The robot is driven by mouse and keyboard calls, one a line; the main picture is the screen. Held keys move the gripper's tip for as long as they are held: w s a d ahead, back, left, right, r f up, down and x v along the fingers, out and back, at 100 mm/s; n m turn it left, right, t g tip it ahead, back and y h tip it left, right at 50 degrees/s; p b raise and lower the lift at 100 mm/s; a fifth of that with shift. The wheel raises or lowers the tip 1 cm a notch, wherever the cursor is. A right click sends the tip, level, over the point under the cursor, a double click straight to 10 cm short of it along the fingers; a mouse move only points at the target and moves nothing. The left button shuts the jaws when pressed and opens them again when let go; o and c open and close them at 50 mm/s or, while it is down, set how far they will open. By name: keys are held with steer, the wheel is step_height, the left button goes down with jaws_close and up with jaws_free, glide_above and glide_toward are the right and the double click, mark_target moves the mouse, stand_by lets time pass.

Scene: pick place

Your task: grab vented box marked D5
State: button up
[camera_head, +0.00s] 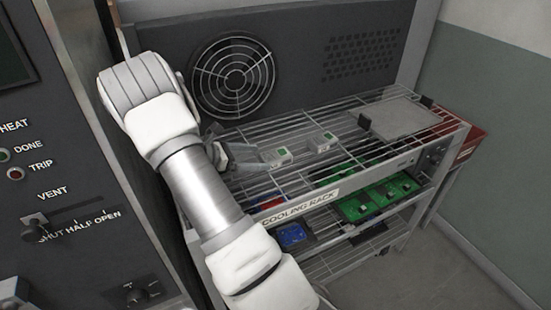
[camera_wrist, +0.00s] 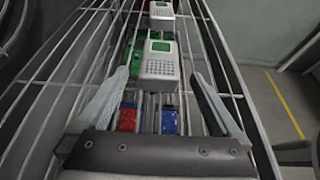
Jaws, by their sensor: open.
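No D5 marking is readable on either. In the wrist view, the nearer box (camera_wrist: 158,68) lines up between the fingertips of my open gripper (camera_wrist: 159,76), with a gap at each side. The farther box (camera_wrist: 161,13) is straight behind it. I cannot tell whether the fingertips overlap the near box in depth.
A grey flat plate (camera_head: 403,118) lies at the shelf's right end between black clips. Green circuit boards (camera_head: 378,196) and a blue part (camera_head: 291,235) are on the shelf below. A fan panel (camera_head: 233,78) rises behind; a control cabinet (camera_head: 70,150) stands left.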

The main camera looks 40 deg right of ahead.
mark_target(274, 155)
steer(key=x, duration=0.3)
steer(key=shift+r+x, duration=0.15)
steer(key=shift+x, duration=1.15)
steer(key=shift+r+x, duration=0.1)
steer(key=shift+x, duration=1.2)
steer(key=shift+d, duration=0.1)
steer(key=c, duration=1.4)
steer(key=shift+c, duration=0.3)
steer(key=shift+r, duration=0.15)
